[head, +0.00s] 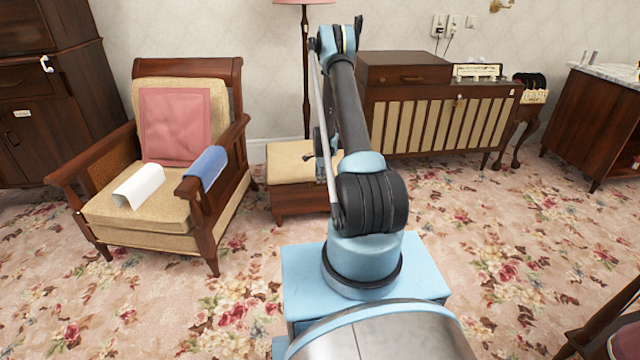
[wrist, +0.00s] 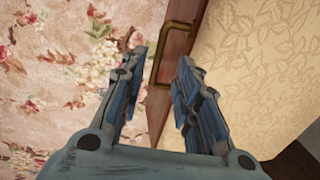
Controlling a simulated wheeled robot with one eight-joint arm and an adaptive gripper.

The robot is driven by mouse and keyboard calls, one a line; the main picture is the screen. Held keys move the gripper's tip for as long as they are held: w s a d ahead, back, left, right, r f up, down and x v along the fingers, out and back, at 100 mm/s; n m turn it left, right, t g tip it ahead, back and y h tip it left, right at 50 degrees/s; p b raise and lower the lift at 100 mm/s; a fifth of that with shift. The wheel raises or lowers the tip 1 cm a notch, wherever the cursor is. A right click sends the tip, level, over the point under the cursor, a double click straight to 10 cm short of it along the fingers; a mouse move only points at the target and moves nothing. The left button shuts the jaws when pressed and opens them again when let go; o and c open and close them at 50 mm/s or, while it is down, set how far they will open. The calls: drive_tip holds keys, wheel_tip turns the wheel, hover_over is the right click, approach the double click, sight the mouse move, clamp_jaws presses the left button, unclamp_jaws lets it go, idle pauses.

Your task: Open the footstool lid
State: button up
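The footstool (head: 288,165) stands on the carpet between the armchair and my arm, with a tan cushioned top and a dark wooden base. Its lid looks closed. My arm hides its right part in the head view. In the wrist view the patterned cushion (wrist: 262,70) fills the right side, bordered by a wooden edge (wrist: 184,40). A brass handle (wrist: 180,27) is fixed at that edge. My gripper (wrist: 163,58) is open, its fingertips on either side of the lower part of the handle in the picture. I cannot tell whether they touch it.
A wooden armchair (head: 122,222) with a white cloth (head: 138,186) and a blue cloth (head: 206,168) stands left of the footstool. A floor lamp (head: 305,75) and a wooden cabinet (head: 395,75) are behind.

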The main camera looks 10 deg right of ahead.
wheel_tip(320, 180, up, 6)
drive_tip(key=s, duration=0.1)
drive_tip(key=shift+r, duration=0.25)
drive_tip(key=shift+s+r, duration=0.1)
